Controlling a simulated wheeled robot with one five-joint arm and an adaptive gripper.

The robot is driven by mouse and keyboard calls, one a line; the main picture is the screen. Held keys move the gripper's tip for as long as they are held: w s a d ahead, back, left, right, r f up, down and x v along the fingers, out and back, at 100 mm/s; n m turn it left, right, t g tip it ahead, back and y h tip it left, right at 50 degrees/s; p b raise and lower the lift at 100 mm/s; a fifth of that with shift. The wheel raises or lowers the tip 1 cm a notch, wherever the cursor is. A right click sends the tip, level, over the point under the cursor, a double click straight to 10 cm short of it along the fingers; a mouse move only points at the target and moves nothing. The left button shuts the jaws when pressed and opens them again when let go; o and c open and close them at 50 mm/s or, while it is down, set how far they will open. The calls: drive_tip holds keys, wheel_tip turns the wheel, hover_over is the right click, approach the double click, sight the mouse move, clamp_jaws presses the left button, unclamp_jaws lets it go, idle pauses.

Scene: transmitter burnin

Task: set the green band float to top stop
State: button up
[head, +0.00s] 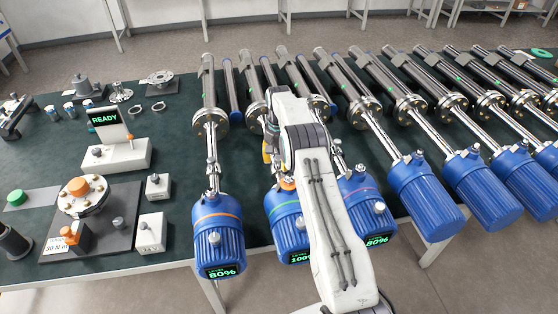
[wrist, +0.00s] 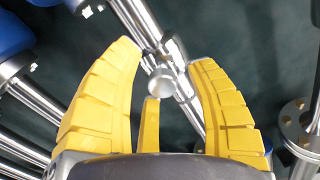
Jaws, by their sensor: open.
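The green band transmitter (head: 286,222) is the middle of the three nearest blue housings, and its display reads about 100%. My arm hides part of its right side and much of its steel rod. My gripper (head: 270,152) is over that rod, mostly hidden behind my arm in the head view. In the wrist view my yellow gripper fingers (wrist: 168,65) are open on either side of a small round metal knob (wrist: 162,83) on a float collar at the steel rod (wrist: 176,50). Contact with the knob cannot be told. The band's colour does not show in the wrist view.
An orange band transmitter (head: 218,235) reading 80% lies left, and a pink band one (head: 362,195) reading 80% lies right, close by. More blue transmitters (head: 425,195) fill the right side. A READY console (head: 118,150) stands left on the dark green tabletop (head: 60,175).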

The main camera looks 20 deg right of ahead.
drive_tip(key=shift+r, duration=3.55)
drive_tip(key=shift+r, duration=0.1)
drive_tip(key=shift+a+r, duration=0.15)
drive_tip(key=shift+r, duration=0.2)
drive_tip(key=s+a+r+n+t, duration=0.1)
drive_tip(key=s+a+r, duration=0.3)
drive_tip(key=s+r, duration=0.5)
drive_tip(key=s+a+r+n+t, duration=0.15)
drive_tip(key=s+a+r, duration=0.25)
drive_tip(key=s+r, duration=0.5)
drive_tip(key=s+a+f+n+t, duration=0.1)
drive_tip(key=s+a, duration=0.1)
drive_tip(key=s, duration=0.9)
drive_tip(key=s+a+f+n+t, duration=0.1)
drive_tip(key=s+a, duration=0.1)
drive_tip(key=s, duration=0.9)
drive_tip(key=shift+a+f+n, duration=0.2)
drive_tip(key=shift+a+n, duration=0.05)
drive_tip(key=shift+n, duration=0.1)
